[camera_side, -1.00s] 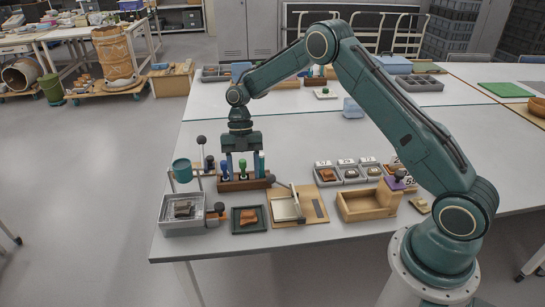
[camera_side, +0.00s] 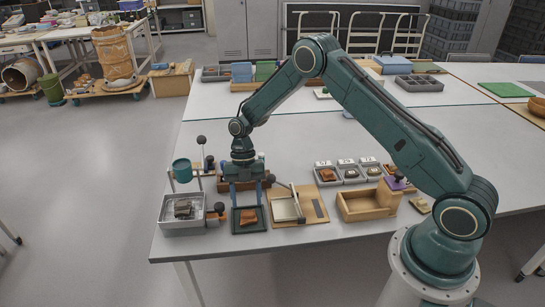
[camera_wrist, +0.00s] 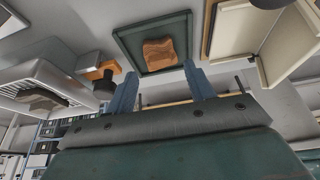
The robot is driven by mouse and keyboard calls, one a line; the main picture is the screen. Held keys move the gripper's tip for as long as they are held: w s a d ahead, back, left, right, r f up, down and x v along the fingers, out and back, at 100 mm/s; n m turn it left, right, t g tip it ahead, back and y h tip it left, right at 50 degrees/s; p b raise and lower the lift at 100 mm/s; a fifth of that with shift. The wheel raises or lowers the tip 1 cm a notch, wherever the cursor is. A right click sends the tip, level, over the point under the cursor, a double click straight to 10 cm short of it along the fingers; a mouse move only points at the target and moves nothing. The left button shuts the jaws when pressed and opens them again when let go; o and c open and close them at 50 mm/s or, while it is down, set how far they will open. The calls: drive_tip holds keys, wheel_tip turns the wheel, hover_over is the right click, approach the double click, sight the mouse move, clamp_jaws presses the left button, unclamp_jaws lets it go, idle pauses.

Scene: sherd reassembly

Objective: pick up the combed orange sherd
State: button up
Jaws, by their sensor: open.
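The orange sherd (camera_side: 249,217) lies in a dark green square tray (camera_side: 236,228) near the table's front edge. In the wrist view the orange sherd (camera_wrist: 160,52) sits inside the tray (camera_wrist: 122,36), beyond and between my fingertips. Combing on it is too small to make out. My gripper (camera_side: 247,199) is open and empty. It is above the tray's back part, pointing down, and does not touch the sherd. The wrist view shows the two blue fingers of my gripper (camera_wrist: 161,80) spread apart.
A grey bin (camera_side: 183,226) with dark sherds stands left of the tray. A wooden board with a pale frame (camera_side: 285,208) is close on the right. A wooden box (camera_side: 366,206) and small grey trays (camera_side: 350,175) are further right. A tool rack (camera_side: 228,184) stands behind my gripper.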

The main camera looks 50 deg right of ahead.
sight(248, 213)
drive_tip(key=shift+x, duration=1.9)
drive_tip(key=shift+c, duration=0.3)
drive_tip(key=c, duration=0.6)
